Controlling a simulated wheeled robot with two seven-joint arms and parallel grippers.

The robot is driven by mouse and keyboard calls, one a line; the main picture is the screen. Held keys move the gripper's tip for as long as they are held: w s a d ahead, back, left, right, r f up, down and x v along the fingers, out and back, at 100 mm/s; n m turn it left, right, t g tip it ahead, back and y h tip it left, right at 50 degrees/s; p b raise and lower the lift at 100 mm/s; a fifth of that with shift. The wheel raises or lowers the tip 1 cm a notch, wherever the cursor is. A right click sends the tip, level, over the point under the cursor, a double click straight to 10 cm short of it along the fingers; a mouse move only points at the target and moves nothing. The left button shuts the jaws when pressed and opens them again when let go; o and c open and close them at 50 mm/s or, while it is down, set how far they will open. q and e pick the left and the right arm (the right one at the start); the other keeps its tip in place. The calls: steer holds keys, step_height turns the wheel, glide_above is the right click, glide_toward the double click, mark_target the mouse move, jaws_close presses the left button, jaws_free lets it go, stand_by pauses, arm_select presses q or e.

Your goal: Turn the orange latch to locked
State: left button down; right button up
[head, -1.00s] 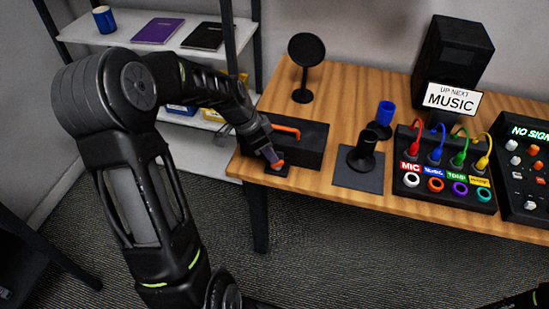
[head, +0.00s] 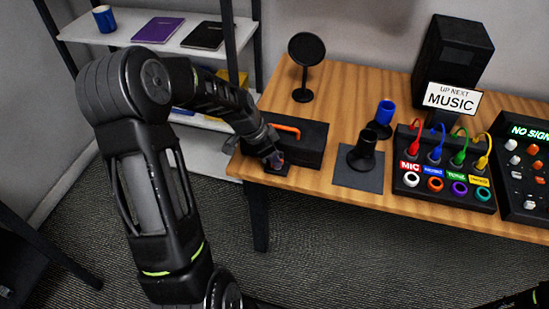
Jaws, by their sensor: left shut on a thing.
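My left gripper (head: 273,160) points down at the front left of the table, shut on the orange latch. The latch is almost wholly hidden by the fingers; only a dark reddish bit (head: 277,158) shows between them. It sits over a small black plate (head: 279,171) at the table's edge, in front of a black box (head: 309,140) with an orange bar handle (head: 287,129). Which way the latch points cannot be told. My right gripper is not in view; only a dark bit of my right arm shows at the lower right corner.
On the table (head: 340,92) stand a round black microphone (head: 306,49), a black holder (head: 365,152) on a dark mat, a blue cup-like cylinder (head: 385,112), a cable panel (head: 440,190), a mixer (head: 528,175), a sign (head: 451,98) and a speaker (head: 453,52). A shelf (head: 125,30) stands behind left.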

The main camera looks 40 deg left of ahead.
arm_select(q)
steer(key=shift+n, duration=0.4)
steer(key=shift+d+n+t+y, duration=0.1)
steer(key=shift+n+t+y, duration=0.2)
steer(key=shift+n, duration=0.3)
steer(key=shift+d+r+n+y, duration=0.1)
steer(key=shift+n+y, duration=0.2)
steer(key=shift+n, duration=0.4)
steer(key=shift+d+r+n+y+p, duration=0.15)
steer(key=shift+n+y+p, duration=0.15)
steer(key=shift+n+p, duration=0.45)
steer(key=n+y+p, duration=0.1)
steer(key=n+p, duration=0.1)
steer(key=shift+n, duration=0.35)
steer(key=shift+n+y+p, duration=0.4)
steer(key=shift+n+p, duration=0.6)
steer(key=shift+f+n+p, duration=0.2)
steer(key=shift+n+p, duration=0.1)
steer(key=shift+n, duration=0.1)
